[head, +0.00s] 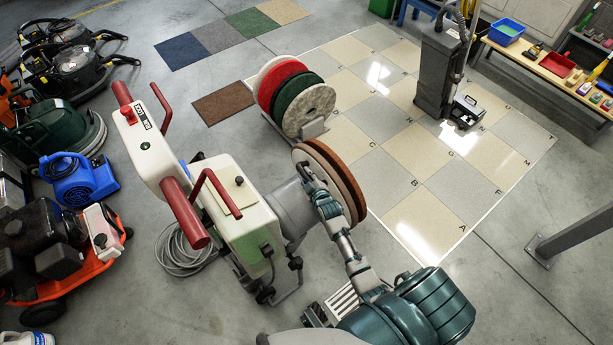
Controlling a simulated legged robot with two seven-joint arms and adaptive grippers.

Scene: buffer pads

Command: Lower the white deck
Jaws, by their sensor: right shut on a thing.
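The floor machine has a cream body (240,212), red handles (185,212) and a pale, off-white round deck (287,212). The deck is tipped up on edge, its round face turned to the right. A brown pad (345,180) with a paler layer sits on that face. My right gripper (308,178) reaches up from the lower right and is shut at the deck's upper rim, beside the pad. The fingertips are small and partly hidden, so the exact grip is hard to see. My left gripper is not in view.
A rack of red, green and white pads (305,107) stands behind the machine. A coiled grey cable (183,250) lies left. Other machines, with a blue blower (78,180), crowd the left side. A tiled floor patch (425,215) is open to the right; a metal post (545,245) stands beyond.

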